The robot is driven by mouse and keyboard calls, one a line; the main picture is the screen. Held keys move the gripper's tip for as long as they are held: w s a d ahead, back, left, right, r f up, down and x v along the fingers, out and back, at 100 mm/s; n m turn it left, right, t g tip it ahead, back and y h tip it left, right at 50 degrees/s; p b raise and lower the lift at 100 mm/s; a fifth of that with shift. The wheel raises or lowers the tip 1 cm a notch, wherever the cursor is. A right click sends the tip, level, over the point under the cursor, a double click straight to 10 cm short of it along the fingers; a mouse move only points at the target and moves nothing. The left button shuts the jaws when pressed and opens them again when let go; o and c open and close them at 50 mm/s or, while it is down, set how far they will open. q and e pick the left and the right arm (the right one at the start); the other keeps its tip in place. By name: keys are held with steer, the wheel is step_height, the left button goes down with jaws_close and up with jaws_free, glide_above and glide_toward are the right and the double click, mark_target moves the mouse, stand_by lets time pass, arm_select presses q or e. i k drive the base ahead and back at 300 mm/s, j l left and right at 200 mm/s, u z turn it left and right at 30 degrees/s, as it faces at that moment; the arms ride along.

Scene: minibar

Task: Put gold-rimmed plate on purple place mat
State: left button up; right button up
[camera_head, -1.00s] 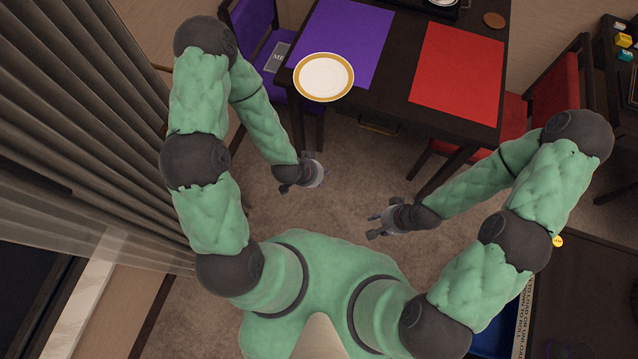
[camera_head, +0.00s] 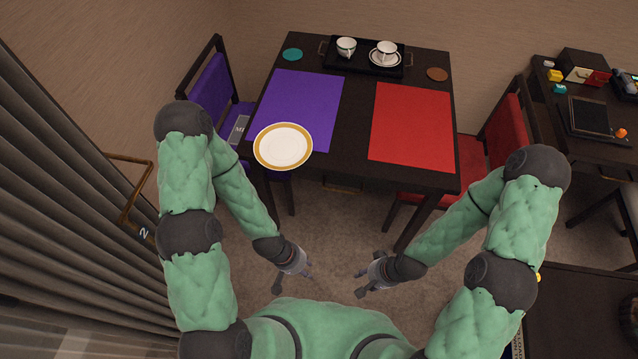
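The gold-rimmed plate (camera_head: 283,146) is white with a gold band. It lies at the near left corner of the dark table, overlapping the near edge of the purple place mat (camera_head: 298,100) and reaching the table's front edge. Most of the purple mat is bare. My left gripper (camera_head: 296,274) hangs over the carpet, below and nearer than the plate, apart from it and empty. My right gripper (camera_head: 366,282) is also over the carpet, to the right of the left one, and looks open and empty. The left fingers are small and their opening is hard to make out.
A red place mat (camera_head: 412,126) lies on the table's right half. A black tray (camera_head: 364,65) with two cups stands at the back, between a teal coaster (camera_head: 292,55) and a brown coaster (camera_head: 437,74). A purple chair (camera_head: 210,92) and a red chair (camera_head: 503,129) flank the table.

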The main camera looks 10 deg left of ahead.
mark_target(294, 122)
steer(key=i+l, duration=0.1)
steer(key=l, duration=0.15)
steer(key=i+l+u, duration=0.1)
steer(key=l+u, duration=0.1)
steer(key=u, duration=1.45)
